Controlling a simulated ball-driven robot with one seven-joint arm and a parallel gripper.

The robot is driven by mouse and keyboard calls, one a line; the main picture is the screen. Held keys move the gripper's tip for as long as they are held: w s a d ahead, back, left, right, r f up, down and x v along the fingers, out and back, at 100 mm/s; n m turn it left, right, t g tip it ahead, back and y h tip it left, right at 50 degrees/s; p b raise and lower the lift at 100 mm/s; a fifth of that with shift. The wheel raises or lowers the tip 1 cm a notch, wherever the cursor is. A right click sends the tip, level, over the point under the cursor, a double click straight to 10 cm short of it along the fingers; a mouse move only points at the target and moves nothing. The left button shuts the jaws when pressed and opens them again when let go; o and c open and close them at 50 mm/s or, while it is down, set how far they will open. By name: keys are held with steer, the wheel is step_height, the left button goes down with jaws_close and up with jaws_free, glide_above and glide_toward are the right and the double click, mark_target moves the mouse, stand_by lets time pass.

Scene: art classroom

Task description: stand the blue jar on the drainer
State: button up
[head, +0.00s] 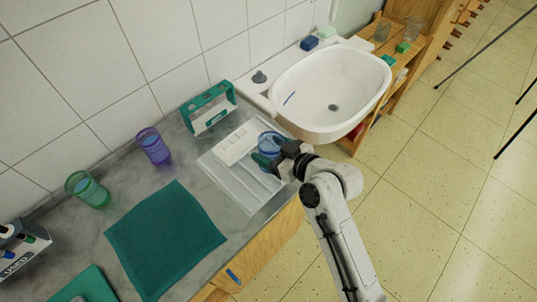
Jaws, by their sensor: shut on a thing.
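The blue jar (268,139) is see-through and looks upright, with its open rim facing up. My gripper (273,159) is shut on it from the lower right, and its fingers hide part of the jar's side. The jar is over the right end of the drainer (228,180), a pale grooved tray on the grey counter next to the sink. I cannot tell whether the jar's base touches the drainer. A white block (238,143) sits on the drainer just left of the jar.
A purple jar (153,146) and a green jar (87,189) stand on the counter to the left. A teal cloth (165,240) lies in front of them. A teal-and-white holder (208,109) stands behind the drainer. The white sink (345,80) is to the right.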

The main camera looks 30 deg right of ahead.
steer(key=shift+w+f, duration=0.15)
steer(key=shift+f, duration=0.1)
steer(key=shift+w+a+f, duration=0.15)
steer(key=shift+f, duration=1.6)
steer(key=shift+f, duration=0.15)
steer(key=o, duration=1.2)
steer(key=shift+r, duration=0.2)
steer(key=b+v, duration=0.2)
steer(key=v, duration=1)
